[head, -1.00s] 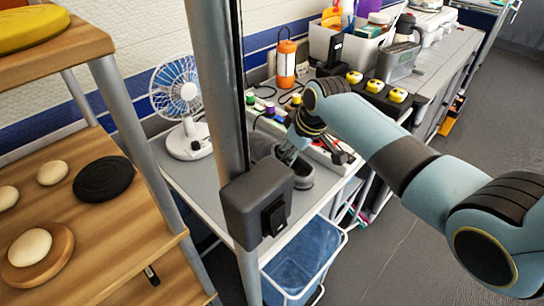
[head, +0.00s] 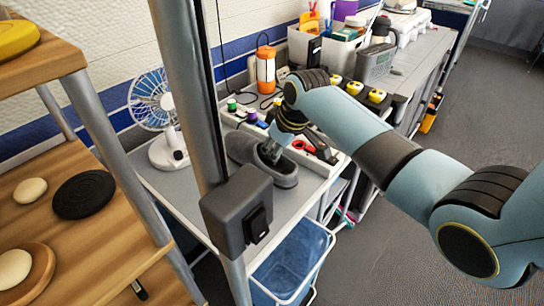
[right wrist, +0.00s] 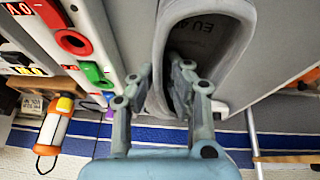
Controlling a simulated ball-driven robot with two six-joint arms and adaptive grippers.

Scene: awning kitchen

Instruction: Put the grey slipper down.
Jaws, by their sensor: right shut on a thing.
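The grey slipper (head: 284,177) is at the near part of the grey shelf top, just right of the metal post in the head view. Its opening and inner sole (right wrist: 206,35) show large in the right wrist view. My right gripper (head: 271,152) reaches down to the slipper; in the right wrist view its fingers (right wrist: 163,76) are closed on the slipper's rim. The slipper looks level and at or very near the shelf top; I cannot tell whether it bears on it. My left gripper is out of view.
A white panel with coloured switches (right wrist: 90,70) runs beside the slipper. A fan (head: 152,105) stands at the left and an orange lantern (head: 266,70) behind. A metal post with a dark box (head: 236,212) stands in front. A blue bin (head: 292,262) is below.

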